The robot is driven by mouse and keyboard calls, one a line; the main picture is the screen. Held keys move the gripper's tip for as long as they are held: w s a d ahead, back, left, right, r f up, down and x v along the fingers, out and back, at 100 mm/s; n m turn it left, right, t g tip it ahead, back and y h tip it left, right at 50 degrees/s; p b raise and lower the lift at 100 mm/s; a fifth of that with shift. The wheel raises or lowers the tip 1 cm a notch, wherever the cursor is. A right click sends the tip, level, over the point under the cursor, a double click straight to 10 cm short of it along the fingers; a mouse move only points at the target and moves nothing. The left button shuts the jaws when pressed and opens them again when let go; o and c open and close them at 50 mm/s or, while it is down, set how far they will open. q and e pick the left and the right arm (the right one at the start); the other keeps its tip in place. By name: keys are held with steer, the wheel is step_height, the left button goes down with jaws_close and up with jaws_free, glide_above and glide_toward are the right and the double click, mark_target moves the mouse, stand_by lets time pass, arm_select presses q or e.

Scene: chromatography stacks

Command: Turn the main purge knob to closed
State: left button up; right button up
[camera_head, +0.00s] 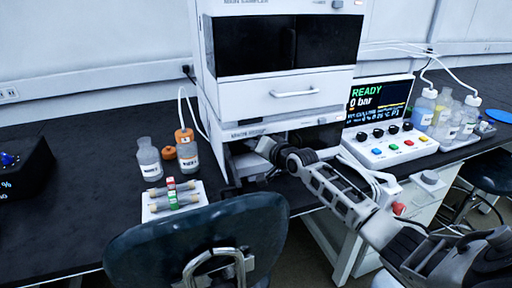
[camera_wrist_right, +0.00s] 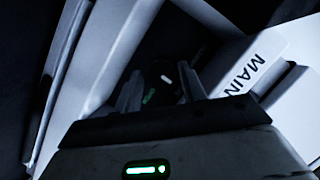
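My right gripper (camera_head: 268,150) reaches into the low, shaded bay under the white stack of instruments in the head view. In the right wrist view its two fingers (camera_wrist_right: 160,92) stand apart, one on each side of a dark round knob (camera_wrist_right: 164,76). The knob carries a short white mark, and a small green glow shows by it. A white panel lettered "MAIN" (camera_wrist_right: 241,75) is right of the knob. The picture is too dark to tell whether the fingers touch the knob. The head view does not show the knob clearly. My left gripper is not in view.
A control box (camera_head: 388,147) with a screen reading "READY 0 bar" stands right of the stack. Bottles (camera_head: 148,160) and a white tray (camera_head: 153,212) of tubes stand left. A dark chair back (camera_head: 195,235) is in front. More bottles (camera_head: 445,118) stand far right.

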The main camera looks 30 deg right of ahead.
steer(key=p+v, duration=0.1)
steer(key=v, duration=1.5)
steer(key=shift+p, duration=0.35)
